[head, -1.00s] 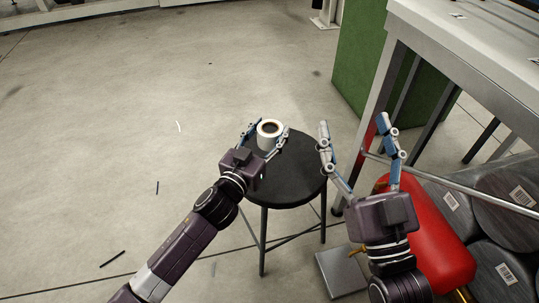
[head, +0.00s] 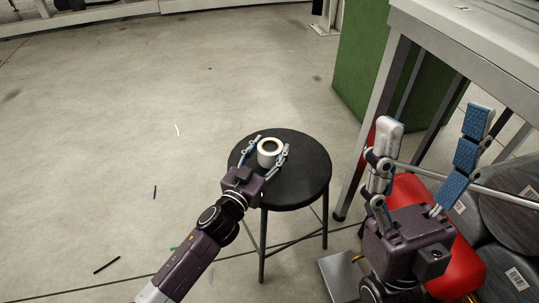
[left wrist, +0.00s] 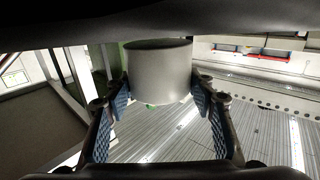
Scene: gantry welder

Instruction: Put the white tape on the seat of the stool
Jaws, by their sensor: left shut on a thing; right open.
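The white tape (head: 269,152) is a short white roll with a dark centre. In the head view it sits over the black round seat of the stool (head: 305,178), left of the seat's middle. My left gripper (head: 268,156) is shut on the tape, one finger on each side. In the left wrist view the white tape (left wrist: 160,72) shows between the blue-padded fingers. Whether its underside touches the seat cannot be told. My right gripper (head: 433,135) is open and empty, to the right of the stool near the workbench.
A workbench (head: 425,22) with metal legs stands at the right, with a green panel (head: 358,55) behind it. A red cylinder (head: 455,262) and several dark drums (head: 508,225) lie under it. The floor (head: 110,110) to the left is mostly clear, with small scraps.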

